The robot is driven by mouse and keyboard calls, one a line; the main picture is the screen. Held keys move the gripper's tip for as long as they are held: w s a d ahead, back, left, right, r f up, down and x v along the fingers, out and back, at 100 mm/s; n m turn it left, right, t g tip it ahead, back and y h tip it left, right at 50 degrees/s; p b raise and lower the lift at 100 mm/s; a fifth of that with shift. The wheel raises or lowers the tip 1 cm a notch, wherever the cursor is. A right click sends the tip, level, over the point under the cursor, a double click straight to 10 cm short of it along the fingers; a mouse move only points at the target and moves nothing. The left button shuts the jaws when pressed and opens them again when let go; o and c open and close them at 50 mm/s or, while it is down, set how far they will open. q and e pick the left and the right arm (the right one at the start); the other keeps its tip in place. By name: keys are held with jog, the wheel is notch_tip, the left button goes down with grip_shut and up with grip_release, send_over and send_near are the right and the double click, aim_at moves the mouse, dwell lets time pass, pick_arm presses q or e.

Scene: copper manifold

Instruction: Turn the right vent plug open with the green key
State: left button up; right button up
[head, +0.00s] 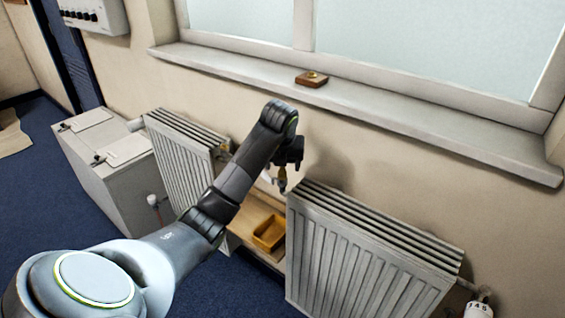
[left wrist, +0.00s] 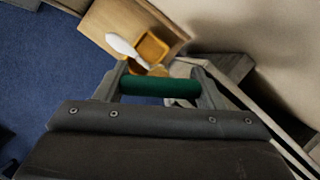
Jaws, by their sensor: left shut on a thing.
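My left gripper (head: 284,170) hangs over the gap between two radiators, close to the upper left corner of the right radiator (head: 365,262). In the left wrist view, it is shut on the green key (left wrist: 160,86), whose green handle lies crosswise between the fingers. A brass part of the key (left wrist: 150,70) shows just beyond the handle. In the head view, a small brass piece shows below the gripper, near the radiator's corner. I cannot make out the right vent plug, or whether the key touches it. My right gripper is not in view.
An amber tray (head: 268,232) sits on a wooden shelf (head: 243,212) between the radiators. A white object (left wrist: 122,45) lies by the tray. The left radiator (head: 180,160) stands beside a grey cabinet (head: 92,165). Above, the windowsill (head: 400,105) holds a wooden block (head: 312,80).

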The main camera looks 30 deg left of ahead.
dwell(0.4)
pick_arm(q)
jog(key=shift+r+p, duration=1.05)
jog(key=shift+r, duration=0.45)
notch_tip(320, 180, up, 2)
jog(key=shift+r+p, duration=0.1)
jog(key=shift+p, duration=1)
jog(key=shift+f+m+h+b, duration=0.3)
jog(key=shift+f+m+b, duration=0.6)
jog(key=shift+f, duration=0.5)
